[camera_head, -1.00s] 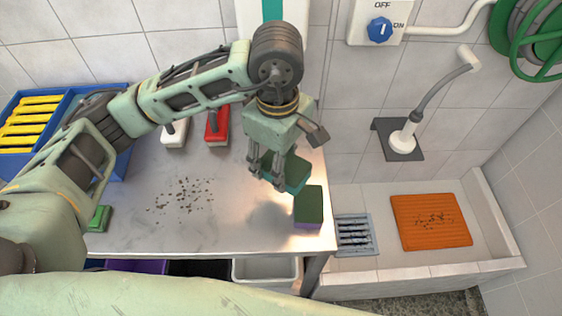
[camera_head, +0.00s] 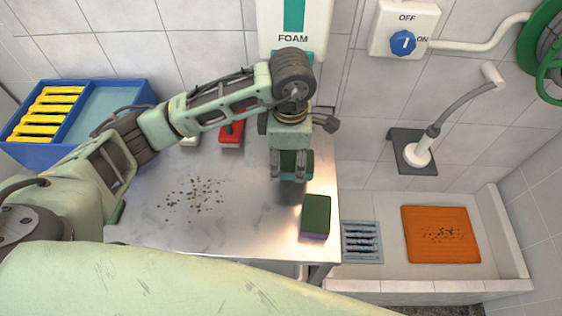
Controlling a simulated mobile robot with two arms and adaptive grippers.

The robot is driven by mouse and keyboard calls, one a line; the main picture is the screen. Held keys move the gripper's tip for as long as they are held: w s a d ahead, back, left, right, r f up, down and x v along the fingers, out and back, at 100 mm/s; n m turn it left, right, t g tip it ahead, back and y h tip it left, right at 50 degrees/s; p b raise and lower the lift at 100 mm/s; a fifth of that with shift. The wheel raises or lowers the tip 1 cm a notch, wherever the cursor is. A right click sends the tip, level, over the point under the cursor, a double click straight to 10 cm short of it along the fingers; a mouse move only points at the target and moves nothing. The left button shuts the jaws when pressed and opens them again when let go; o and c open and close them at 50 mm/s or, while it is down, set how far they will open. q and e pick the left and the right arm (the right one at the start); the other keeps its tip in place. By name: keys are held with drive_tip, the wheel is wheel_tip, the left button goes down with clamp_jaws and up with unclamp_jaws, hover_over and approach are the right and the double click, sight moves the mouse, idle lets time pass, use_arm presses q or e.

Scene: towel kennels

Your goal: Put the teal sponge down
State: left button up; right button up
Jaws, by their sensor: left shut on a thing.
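The teal sponge (camera_head: 290,160) is held between the fingers of my left gripper (camera_head: 291,176). Only part of it shows, as the fingers cover its sides. The gripper points down over the right part of the steel table (camera_head: 240,235). Whether the sponge touches the table, I cannot tell. My right gripper is not in view.
A green and purple sponge (camera_head: 316,216) stands near the table's right front edge. Dark crumbs (camera_head: 195,194) lie mid-table. A red brush (camera_head: 231,134) is behind my arm. A blue bin (camera_head: 115,97) is at left. An orange mat (camera_head: 441,234) lies in the basin at right.

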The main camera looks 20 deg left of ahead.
use_arm(q)
drive_tip(key=shift+w+a+f, duration=0.15)
drive_tip(key=shift+a+f, duration=0.15)
drive_tip(key=shift+a, duration=0.15)
drive_tip(key=shift+w+a+f, duration=0.15)
drive_tip(key=shift+a+f, duration=0.1)
drive_tip(key=shift+a, duration=0.2)
drive_tip(key=shift+a+f+p, duration=0.1)
drive_tip(key=shift+f+p, duration=0.15)
drive_tip(key=shift+p, duration=0.05)
wheel_tip(320, 180, down, 4)
drive_tip(key=shift+r+p, duration=0.15)
drive_tip(key=shift+p, duration=0.55)
drive_tip(key=shift+f+b, duration=0.25)
drive_tip(key=shift+b, duration=0.05)
drive_tip(key=o, duration=0.8)
drive_tip(key=shift+r, duration=0.1)
